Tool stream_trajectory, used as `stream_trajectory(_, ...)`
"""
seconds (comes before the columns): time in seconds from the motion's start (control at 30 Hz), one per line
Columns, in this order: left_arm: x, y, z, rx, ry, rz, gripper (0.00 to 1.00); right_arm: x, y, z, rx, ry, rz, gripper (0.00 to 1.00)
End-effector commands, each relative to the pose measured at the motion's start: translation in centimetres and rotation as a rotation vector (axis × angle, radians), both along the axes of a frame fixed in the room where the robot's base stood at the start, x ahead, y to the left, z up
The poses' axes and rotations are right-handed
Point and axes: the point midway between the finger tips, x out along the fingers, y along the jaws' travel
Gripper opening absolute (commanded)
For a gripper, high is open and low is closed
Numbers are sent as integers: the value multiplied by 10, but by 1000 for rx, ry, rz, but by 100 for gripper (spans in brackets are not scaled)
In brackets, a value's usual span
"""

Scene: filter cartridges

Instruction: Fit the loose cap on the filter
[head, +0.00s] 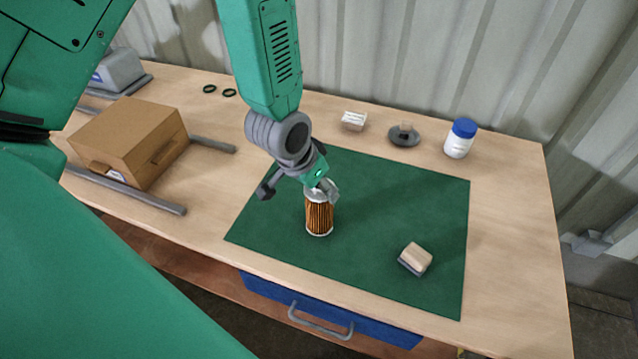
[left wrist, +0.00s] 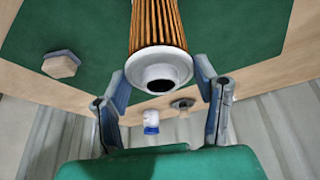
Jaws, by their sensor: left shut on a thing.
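The filter (head: 319,215) stands upright on the green mat, with orange-brown pleats and a pale ring at its base. In the left wrist view its pleats (left wrist: 158,22) run away from the camera. A white cap (left wrist: 160,70) with a raised collar and dark round hole is at the filter's top end, in line with it. I cannot tell if it is fully seated. My left gripper (head: 322,190) is shut on the cap from above. Its fingers (left wrist: 163,90) flank the cap, which they partly hide in the head view. My right gripper is not in view.
A beige block with a dark base (head: 415,258) lies on the green mat (head: 385,190). Behind the mat are a small white stack (head: 354,121), a dark dish (head: 404,141) and a blue-lidded bottle (head: 459,139). A cardboard box (head: 128,140) and grey rails stand at left.

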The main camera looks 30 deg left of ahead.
Motion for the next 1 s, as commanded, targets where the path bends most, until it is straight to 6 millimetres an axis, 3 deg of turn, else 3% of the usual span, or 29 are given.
stream_trajectory(0.33, 0, 0, -6, 0, 0, 0, 37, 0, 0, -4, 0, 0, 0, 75)
stream_trajectory(0.37, 0, 0, -6, 0, 0, 0, 58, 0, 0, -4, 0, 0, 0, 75)
stream_trajectory(0.4, 0, 0, -5, 0, 0, 0, 72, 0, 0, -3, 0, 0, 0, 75)
stream_trajectory(0.43, 0, 0, -5, 0, 0, 0, 79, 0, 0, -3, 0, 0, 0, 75)
stream_trajectory(0.77, -1, 0, -2, 0, -1, 0, 79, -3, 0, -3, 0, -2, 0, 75)
stream_trajectory(1.0, -13, 3, 32, -1, -5, 0, 79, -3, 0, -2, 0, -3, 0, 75)
